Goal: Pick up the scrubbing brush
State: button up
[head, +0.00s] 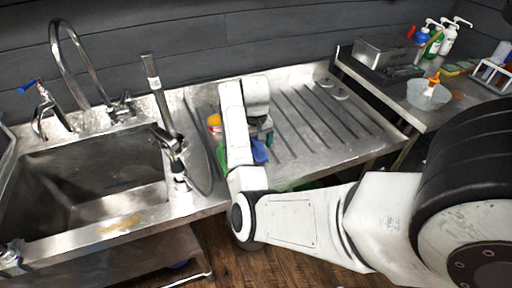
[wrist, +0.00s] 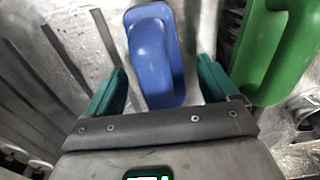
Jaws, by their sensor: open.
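A blue handled object (wrist: 152,55), which looks like a scrubbing brush, lies on the ribbed steel drainboard. In the wrist view it is between the two teal fingers of my gripper (wrist: 162,70), with gaps on both sides. My gripper is open. A green object with a loop handle (wrist: 272,45) lies right of the right finger. In the head view the blue object (head: 259,152) shows beside my forearm, and the green object (head: 222,157) is partly hidden by it. Bristles are not visible, so I cannot tell for certain which is the brush.
A side counter (head: 455,115) holds bottles (head: 448,42) and a clear bowl (head: 420,98).

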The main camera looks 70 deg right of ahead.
jog(key=shift+c, duration=0.2)
jog(key=c, duration=1.2)
jog(key=shift+r, duration=0.1)
jog(key=shift+r, duration=0.4)
notch_tip(320, 180, up, 2)
jog(key=shift+r+b, duration=0.1)
jog(key=shift+b, duration=0.25)
jog(key=s+r+p, duration=0.2)
jog(key=s+r, duration=0.1)
jog(key=s, duration=0.1)
jog(key=s+r+p, duration=0.3)
jog(key=s, duration=0.2)
jog(key=s+a+r+p, duration=0.1)
jog(key=s+r+p, duration=0.2)
jog(key=s+r, duration=0.1)
jog(key=shift+s, duration=0.5)
